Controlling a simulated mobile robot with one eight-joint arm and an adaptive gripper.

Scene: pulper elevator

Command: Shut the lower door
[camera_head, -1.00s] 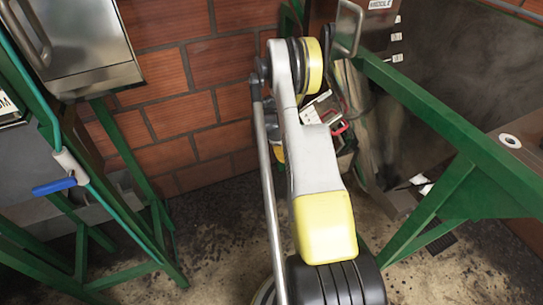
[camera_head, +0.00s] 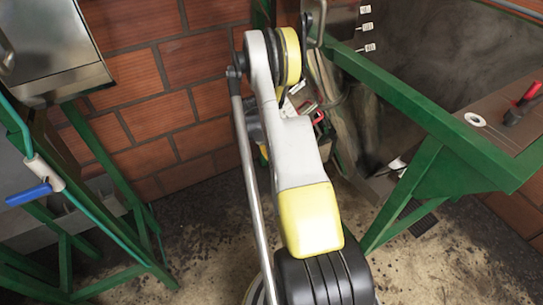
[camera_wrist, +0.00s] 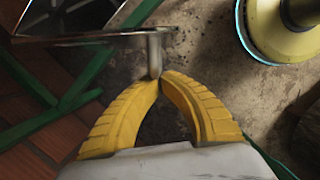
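In the wrist view, a shiny steel panel (camera_wrist: 85,14), seemingly the door, shows at the upper left. A steel bar handle (camera_wrist: 105,38) runs along its lower edge and bends at its right end. My gripper (camera_wrist: 161,78) has its two yellow fingers closed together at that bent end, and the bar appears pinched between the tips. In the head view, a steel handle (camera_head: 316,22) shows just right of the top of my arm.
A green frame (camera_head: 400,100) with a brown top (camera_head: 500,125) stands at the right. A red-handled tool (camera_head: 527,98) lies on it. At the left are a steel box (camera_head: 50,40), green legs (camera_head: 110,170) and a blue-handled lever (camera_head: 30,194). Bare floor (camera_head: 190,225) lies between.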

